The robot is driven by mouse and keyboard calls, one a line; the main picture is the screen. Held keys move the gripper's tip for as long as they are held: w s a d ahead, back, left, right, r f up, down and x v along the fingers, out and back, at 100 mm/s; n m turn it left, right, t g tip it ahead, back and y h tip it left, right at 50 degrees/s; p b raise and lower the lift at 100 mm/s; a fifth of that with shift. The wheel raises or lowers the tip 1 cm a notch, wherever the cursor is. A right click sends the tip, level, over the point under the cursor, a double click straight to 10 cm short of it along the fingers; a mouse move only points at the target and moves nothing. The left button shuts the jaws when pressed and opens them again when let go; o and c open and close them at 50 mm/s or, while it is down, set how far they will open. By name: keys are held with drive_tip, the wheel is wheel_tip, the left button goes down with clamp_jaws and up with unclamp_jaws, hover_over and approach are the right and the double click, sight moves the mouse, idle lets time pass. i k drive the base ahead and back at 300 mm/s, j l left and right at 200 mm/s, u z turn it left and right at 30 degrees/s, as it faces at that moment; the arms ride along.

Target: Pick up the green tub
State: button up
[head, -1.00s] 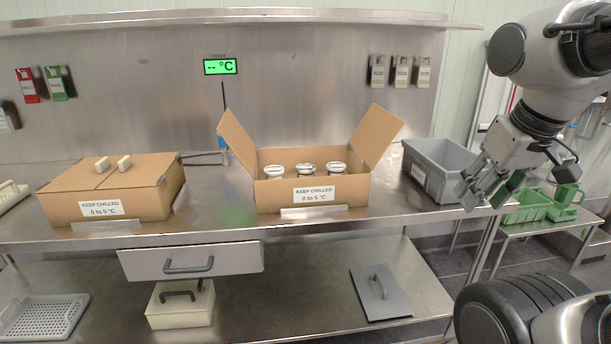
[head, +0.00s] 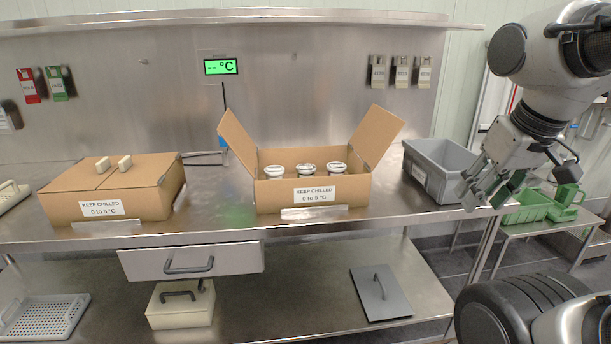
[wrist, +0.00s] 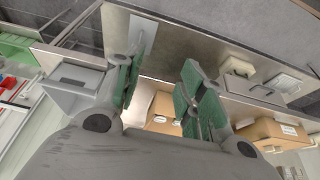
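A green tub (head: 533,205) sits on the low side table at the right of the head view, partly hidden behind my gripper. A green patch (wrist: 16,48) at the left edge of the wrist view may be the same tub; too little shows to be sure. My gripper (head: 490,192) is in front of the tub and to its left, near the bench's right end. In the wrist view my gripper (wrist: 162,78) has its two green-padded fingers wide apart, with nothing between them.
A grey bin (head: 440,170) stands at the bench's right end, close to my gripper. An open carton (head: 265,198) with three lidded jars and a closed carton (head: 150,205) stand further left. A green item with a handle (head: 568,196) is beside the tub.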

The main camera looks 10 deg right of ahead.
sight(306, 169)
drive_tip(key=i+j, duration=0.2)
drive_tip(key=i, duration=0.35)
drive_tip(key=i+j, duration=0.2)
drive_tip(key=i, duration=0.35)
